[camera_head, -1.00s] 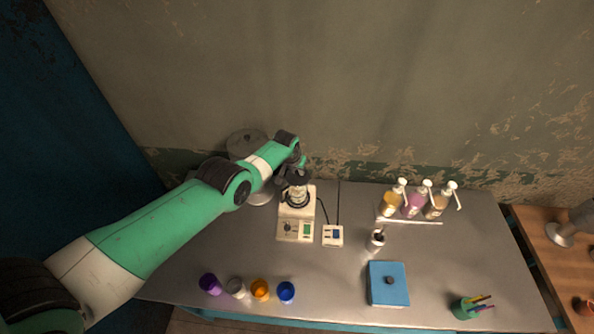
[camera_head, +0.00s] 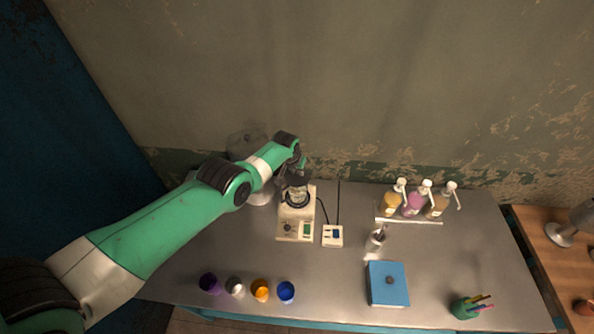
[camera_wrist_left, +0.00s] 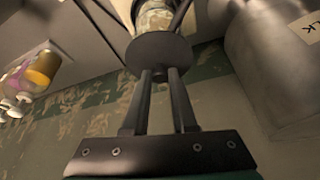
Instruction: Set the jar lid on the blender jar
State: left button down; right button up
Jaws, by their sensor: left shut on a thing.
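The blender jar (camera_head: 297,197) stands on its cream base (camera_head: 297,224) in the middle back of the table. It also shows in the left wrist view (camera_wrist_left: 153,18), partly hidden behind the lid. The dark round jar lid (camera_wrist_left: 158,54) is held between the fingertips of my left gripper (camera_wrist_left: 165,74), which is shut on it. In the head view the lid (camera_head: 298,181) is at the top of the jar; whether it touches the rim I cannot tell. My right gripper is not in view.
A large metal milk container (camera_wrist_left: 275,70) stands close beside the gripper. A small device (camera_head: 332,236) lies right of the blender. Pump bottles (camera_head: 413,203) stand at the back right. Several coloured cups (camera_head: 260,290) line the front edge. A blue box (camera_head: 388,290) and pen cup (camera_head: 465,308) are front right.

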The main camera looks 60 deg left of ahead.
pick_arm(q)
jog(key=shift+c, duration=0.8)
grip_release()
jog(key=shift+r, duration=0.1)
notch_tip(320, 180, up, 6)
jog(key=p, duration=0.6)
